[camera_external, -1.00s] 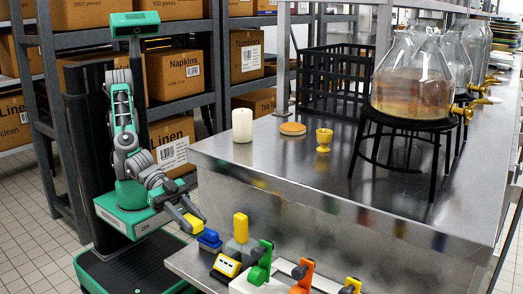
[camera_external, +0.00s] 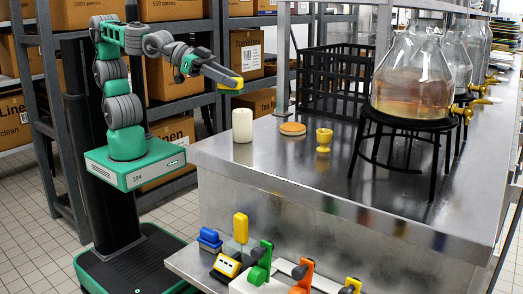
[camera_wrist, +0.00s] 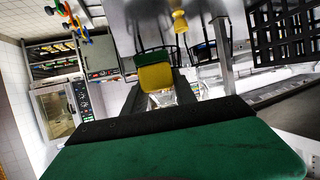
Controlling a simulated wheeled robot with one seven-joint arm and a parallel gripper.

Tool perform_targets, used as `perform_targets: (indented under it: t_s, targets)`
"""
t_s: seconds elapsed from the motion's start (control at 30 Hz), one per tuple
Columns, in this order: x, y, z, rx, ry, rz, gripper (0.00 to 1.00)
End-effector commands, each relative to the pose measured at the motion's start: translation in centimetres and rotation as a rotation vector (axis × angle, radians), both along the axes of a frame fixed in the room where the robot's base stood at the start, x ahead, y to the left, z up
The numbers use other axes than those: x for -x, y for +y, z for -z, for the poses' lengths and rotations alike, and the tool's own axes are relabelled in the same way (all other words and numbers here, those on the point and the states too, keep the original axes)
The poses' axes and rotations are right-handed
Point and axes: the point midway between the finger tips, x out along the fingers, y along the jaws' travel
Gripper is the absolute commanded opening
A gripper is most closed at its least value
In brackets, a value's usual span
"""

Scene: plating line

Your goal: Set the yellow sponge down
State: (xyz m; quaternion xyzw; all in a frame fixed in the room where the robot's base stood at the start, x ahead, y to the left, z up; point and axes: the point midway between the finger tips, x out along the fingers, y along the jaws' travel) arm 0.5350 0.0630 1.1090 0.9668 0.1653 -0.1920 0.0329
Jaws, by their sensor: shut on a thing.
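The yellow sponge (camera_external: 238,81) is at the tip of my gripper (camera_external: 233,84), with a green layer along its lower side. My gripper is shut on it and holds it in the air, above and to the left of the white candle in the picture. In the wrist view the sponge's yellow face (camera_wrist: 155,77) shows between the dark fingers of my gripper (camera_wrist: 158,88). The sponge touches no surface that I can see. The steel counter (camera_external: 270,168) lies lower and to the right.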

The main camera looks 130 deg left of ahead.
Motion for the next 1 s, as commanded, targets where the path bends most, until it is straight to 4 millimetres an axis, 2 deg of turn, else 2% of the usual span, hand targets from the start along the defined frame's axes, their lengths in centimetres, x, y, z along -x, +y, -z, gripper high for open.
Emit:
perform_targets:
  t_s: [0.03,0.13,0.27,0.37,0.47,0.7,0.8,1.0]
  targets:
    - [0.8,0.9,-1.1,0.0,-0.002,-0.021,0.0]
    - [1.8,1.6,1.5,-0.002,0.004,-0.044,0.0]
    - [2.6,2.0,3.2,-0.002,0.001,-0.058,0.0]
    - [2.1,2.2,4.1,-0.003,0.003,-0.058,0.0]
    - [-0.1,2.6,5.2,-0.003,0.007,-0.056,0.0]
    - [-6.8,3.7,8.6,-0.002,0.008,-0.055,0.0]
    - [-8.4,3.9,10.7,-0.001,0.006,-0.055,0.0]
    - [-10.4,4.1,12.8,-0.002,0.002,-0.052,0.0]
